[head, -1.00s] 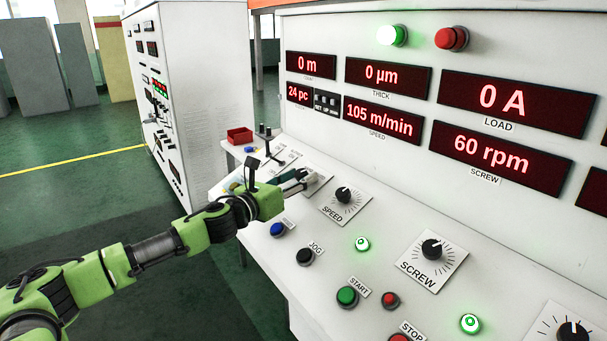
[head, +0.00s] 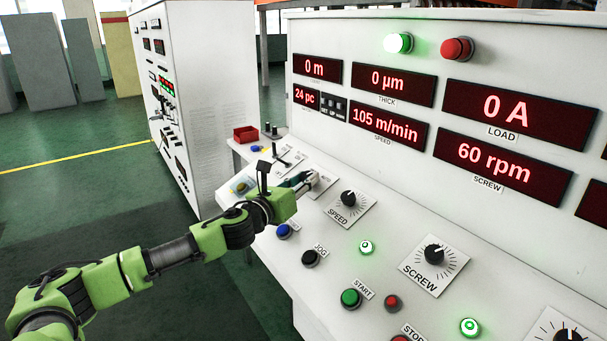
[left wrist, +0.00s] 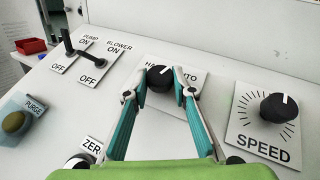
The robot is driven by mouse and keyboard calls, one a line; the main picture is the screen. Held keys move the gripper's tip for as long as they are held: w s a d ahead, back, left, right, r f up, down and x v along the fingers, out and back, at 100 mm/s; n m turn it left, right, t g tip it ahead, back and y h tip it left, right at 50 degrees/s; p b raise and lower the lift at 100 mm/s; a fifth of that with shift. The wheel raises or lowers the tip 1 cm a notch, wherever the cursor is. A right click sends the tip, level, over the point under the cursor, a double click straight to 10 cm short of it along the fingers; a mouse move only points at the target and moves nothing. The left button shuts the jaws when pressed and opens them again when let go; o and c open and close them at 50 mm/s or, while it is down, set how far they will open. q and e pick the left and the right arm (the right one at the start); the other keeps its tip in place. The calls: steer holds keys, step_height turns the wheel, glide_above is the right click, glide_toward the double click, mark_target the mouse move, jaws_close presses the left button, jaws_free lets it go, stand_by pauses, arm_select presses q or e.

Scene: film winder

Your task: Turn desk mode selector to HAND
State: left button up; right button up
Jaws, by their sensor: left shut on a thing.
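The desk mode selector (left wrist: 160,76) is a black knob with a white pointer mark on a white plate, seen in the left wrist view. The plate's lettering shows "HA" at left and "TO" at right, with the middle hidden behind the knob and fingers. The pointer mark leans up and to the right. My left gripper (left wrist: 163,85) has its two teal fingers shut on the knob's sides. In the head view my left gripper (head: 302,183) reaches the plate left of the SPEED dial, and the knob is mostly hidden there. My right gripper is not in view.
The SPEED dial (left wrist: 279,107) stands close on the right. The blue PURGE plate (left wrist: 24,117) lies further left. A red bin (head: 246,134) sits behind. The display panel (head: 440,60) rises behind the sloped desk.

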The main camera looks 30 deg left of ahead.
arm_select(q)
steer(key=n+g+y+p, duration=0.1)
steer(key=n+y+p, duration=0.1)
steer(key=n+p, duration=0.1)
steer(key=n+g+y+p, duration=0.2)
steer(key=n+y+p, duration=0.1)
steer(key=p, duration=0.2)
steer(key=d+r+n+g+y+p, duration=0.1)
steer(key=n+g+y+p, duration=0.1)
steer(key=n+y+p, duration=0.1)
steer(key=shift+w+d+p, duration=0.1)
steer(key=shift+w+p, duration=0.1)
steer(key=shift+p, duration=0.25)
steer(key=shift+f+n+g+y+p, duration=0.25)
steer(key=shift+n+g+y+p, duration=0.75)
steer(key=shift+n+g+p, duration=0.4)
steer(key=o, duration=1)
steer(key=shift+o, duration=0.5)
steer(key=shift+w+f, duration=0.15)
steer(key=shift+w, duration=0.05)
